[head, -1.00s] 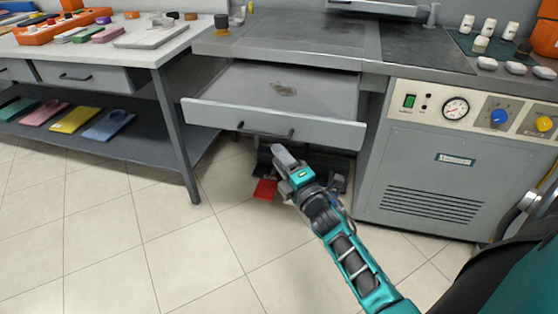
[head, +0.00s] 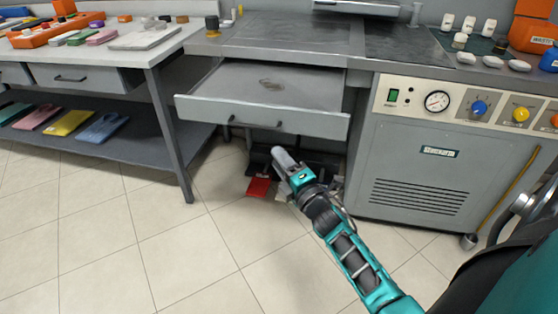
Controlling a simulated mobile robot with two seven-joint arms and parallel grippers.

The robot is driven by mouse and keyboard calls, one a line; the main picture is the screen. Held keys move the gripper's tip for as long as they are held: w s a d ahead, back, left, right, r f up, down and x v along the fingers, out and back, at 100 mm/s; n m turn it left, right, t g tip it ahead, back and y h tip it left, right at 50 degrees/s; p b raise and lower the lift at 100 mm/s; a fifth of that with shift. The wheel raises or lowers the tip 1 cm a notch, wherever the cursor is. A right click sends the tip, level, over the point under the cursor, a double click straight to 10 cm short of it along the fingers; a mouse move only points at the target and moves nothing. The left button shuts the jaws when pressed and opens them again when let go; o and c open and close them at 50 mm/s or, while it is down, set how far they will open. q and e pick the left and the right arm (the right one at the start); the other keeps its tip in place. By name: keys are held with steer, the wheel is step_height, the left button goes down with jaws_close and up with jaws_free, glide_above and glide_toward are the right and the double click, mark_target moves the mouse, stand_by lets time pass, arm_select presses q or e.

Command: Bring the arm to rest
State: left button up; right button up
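My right arm, teal and dark grey, reaches in from the lower right. Its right gripper (head: 284,160) is in front of and below the open drawer (head: 313,123), apart from the drawer's handle. I see the gripper from behind and above, so its finger opening is not clear. Nothing shows held in it. My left gripper is not in view.
The drawer stands pulled out under the metal worktop, with a small brownish patch (head: 272,84) inside. A red pedal (head: 258,187) is on the floor beside the gripper. A grey machine cabinet (head: 430,185) stands right. Tiled floor at lower left is clear.

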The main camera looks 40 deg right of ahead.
arm_select(q)
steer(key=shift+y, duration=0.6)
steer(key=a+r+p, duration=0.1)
steer(key=p, duration=0.1)
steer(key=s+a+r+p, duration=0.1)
steer(key=p, duration=0.2)
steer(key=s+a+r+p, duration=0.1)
steer(key=p, duration=0.2)
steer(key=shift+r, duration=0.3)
arm_select(e)
steer(key=s+a+f+m+g+y, duration=0.1)
steer(key=s+a+m+g, duration=0.3)
steer(key=s+a+m, duration=0.4)
steer(key=s+a+f+m+g+y, duration=0.2)
steer(key=s+a+f+m+g, duration=0.2)
steer(key=s+a+m, duration=0.4)
steer(key=s, duration=0.4)
steer(key=shift+s+f+g, duration=0.15)
steer(key=shift+s+g, duration=0.05)
steer(key=shift+g, duration=0.2)
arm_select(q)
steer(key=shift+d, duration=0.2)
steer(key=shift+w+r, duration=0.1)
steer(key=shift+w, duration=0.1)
arm_select(e)
steer(key=shift+m, duration=0.3)
